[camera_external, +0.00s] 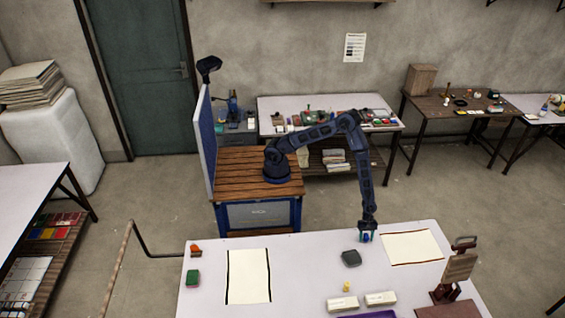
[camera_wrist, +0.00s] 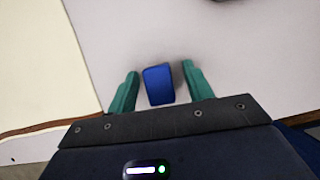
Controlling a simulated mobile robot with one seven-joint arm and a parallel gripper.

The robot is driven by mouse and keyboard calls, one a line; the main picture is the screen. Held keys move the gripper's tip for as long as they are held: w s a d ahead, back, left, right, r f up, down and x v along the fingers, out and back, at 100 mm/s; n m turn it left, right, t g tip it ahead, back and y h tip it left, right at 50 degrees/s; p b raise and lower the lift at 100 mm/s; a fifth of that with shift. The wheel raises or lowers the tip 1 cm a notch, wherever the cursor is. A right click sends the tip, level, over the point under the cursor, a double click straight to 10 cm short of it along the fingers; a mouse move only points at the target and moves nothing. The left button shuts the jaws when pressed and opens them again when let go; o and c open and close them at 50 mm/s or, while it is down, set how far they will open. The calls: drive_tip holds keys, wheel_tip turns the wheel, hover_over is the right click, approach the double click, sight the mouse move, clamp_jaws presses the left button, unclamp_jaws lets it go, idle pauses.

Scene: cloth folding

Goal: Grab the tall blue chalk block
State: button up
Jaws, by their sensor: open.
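The blue chalk block (camera_wrist: 158,85) shows in the wrist view, between the two teal fingers of my gripper (camera_wrist: 160,84). A gap shows between the block and each finger. The gripper is open and points down over the white table. In the external view my gripper (camera_external: 366,236) is low at the table's far edge, and the blue block (camera_external: 366,239) shows small between the fingers. Whether the block touches the table is hard to tell.
The white table (camera_external: 215,285) holds a dark grey block (camera_external: 351,258) near my gripper and a cream sheet (camera_external: 412,246) to its right. Another cream sheet (camera_external: 248,276), a green block (camera_external: 193,278) and a wooden stand (camera_external: 458,268) are farther off. Two white boxes lie nearer the camera.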

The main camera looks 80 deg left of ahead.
drive_tip(key=c, duration=1.1)
drive_tip(key=shift+o, duration=0.2)
drive_tip(key=shift+r, duration=0.1)
